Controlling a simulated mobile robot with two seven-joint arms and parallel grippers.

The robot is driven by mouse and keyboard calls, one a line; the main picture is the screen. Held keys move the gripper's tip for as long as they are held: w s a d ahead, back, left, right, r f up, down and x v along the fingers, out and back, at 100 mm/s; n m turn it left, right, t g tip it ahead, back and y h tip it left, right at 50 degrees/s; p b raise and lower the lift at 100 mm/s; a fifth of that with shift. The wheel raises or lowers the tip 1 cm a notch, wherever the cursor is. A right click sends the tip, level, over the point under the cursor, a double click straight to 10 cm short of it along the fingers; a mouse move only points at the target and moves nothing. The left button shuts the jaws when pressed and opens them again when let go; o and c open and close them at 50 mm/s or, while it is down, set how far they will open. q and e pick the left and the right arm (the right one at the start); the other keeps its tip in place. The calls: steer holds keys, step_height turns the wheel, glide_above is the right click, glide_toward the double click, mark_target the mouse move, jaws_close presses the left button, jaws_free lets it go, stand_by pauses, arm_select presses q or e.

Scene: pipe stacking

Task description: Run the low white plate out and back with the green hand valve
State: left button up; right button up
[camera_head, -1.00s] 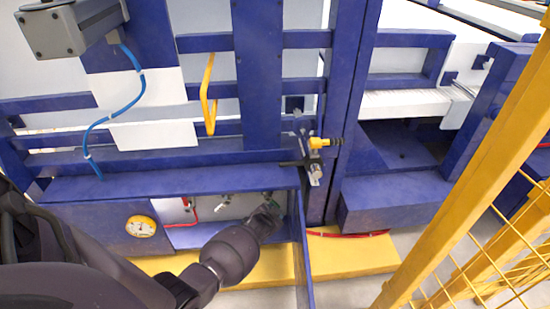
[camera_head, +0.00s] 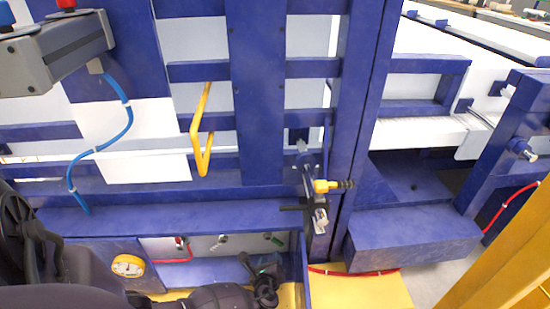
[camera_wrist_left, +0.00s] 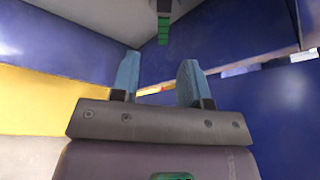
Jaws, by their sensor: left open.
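The green hand valve (camera_head: 274,239) is in the low recess of the blue machine, right of a grey-handled valve and a red one. It also shows in the left wrist view (camera_wrist_left: 163,30), hanging ahead of and above the fingertips. My left gripper (camera_head: 262,268) is below and in front of it, apart from it. In the left wrist view its two blue-grey fingers (camera_wrist_left: 159,76) stand apart with nothing between them. White plates show on the machine, among them a low white one (camera_head: 410,134) at right; I cannot tell which the valve drives. My right gripper is out of view.
The red valve (camera_head: 180,242) and a grey valve (camera_head: 219,240) sit left of the green one. A round yellow gauge (camera_head: 128,266) is at left. A blue upright edge (camera_head: 304,270) bounds the recess at right. A yellow fence (camera_head: 500,265) stands at lower right.

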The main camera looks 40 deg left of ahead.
mark_target(274, 240)
arm_select(q)
steer(key=b+x, duration=0.3)
steer(key=x, duration=0.6)
steer(key=shift+f, duration=0.15)
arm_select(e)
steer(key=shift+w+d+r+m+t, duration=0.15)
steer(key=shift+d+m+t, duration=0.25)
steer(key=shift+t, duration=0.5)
arm_select(q)
steer(key=shift+w, duration=0.1)
jaws_close()
